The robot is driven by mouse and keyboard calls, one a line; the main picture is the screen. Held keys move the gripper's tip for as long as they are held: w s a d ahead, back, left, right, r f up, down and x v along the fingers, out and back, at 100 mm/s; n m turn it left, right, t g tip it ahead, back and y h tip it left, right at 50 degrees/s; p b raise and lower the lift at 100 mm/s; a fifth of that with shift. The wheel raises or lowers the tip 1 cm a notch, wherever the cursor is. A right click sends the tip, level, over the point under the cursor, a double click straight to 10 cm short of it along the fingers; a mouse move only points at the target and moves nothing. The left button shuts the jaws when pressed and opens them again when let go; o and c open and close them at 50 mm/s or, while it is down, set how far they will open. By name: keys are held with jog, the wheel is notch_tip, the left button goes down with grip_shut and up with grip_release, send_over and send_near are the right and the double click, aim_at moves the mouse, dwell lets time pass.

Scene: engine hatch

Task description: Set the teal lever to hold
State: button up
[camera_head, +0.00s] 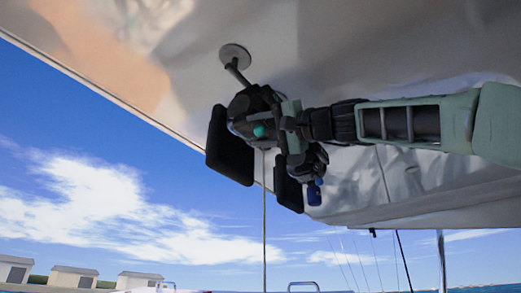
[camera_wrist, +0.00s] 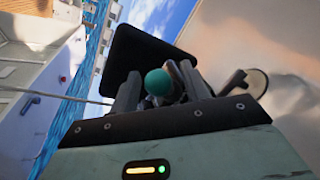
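The teal lever shows as a round teal knob (camera_wrist: 158,82) between the fingers of my gripper (camera_wrist: 160,88) in the wrist view. The knob also shows small in the head view (camera_head: 260,131), partly covered by dark parts of my gripper (camera_head: 258,122). The two grey fingers stand apart, one on each side of the knob. I cannot tell whether they touch it. The lever's stem and its hold mark are hidden.
A hatch panel (camera_head: 400,45) slopes overhead, close above my arm. A round mount with a short rod (camera_head: 236,55) hangs from it beside my gripper. A black flat plate (camera_wrist: 150,55) stands just past the fingers. A thin line (camera_head: 264,215) runs downward. Open sky lies left.

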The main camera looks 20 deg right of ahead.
jog(key=shift+f, duration=0.1)
jog(key=shift+d, duration=0.1)
jog(key=b+v, duration=0.8)
jog(key=v, duration=0.9)
jog(key=shift+d, duration=0.1)
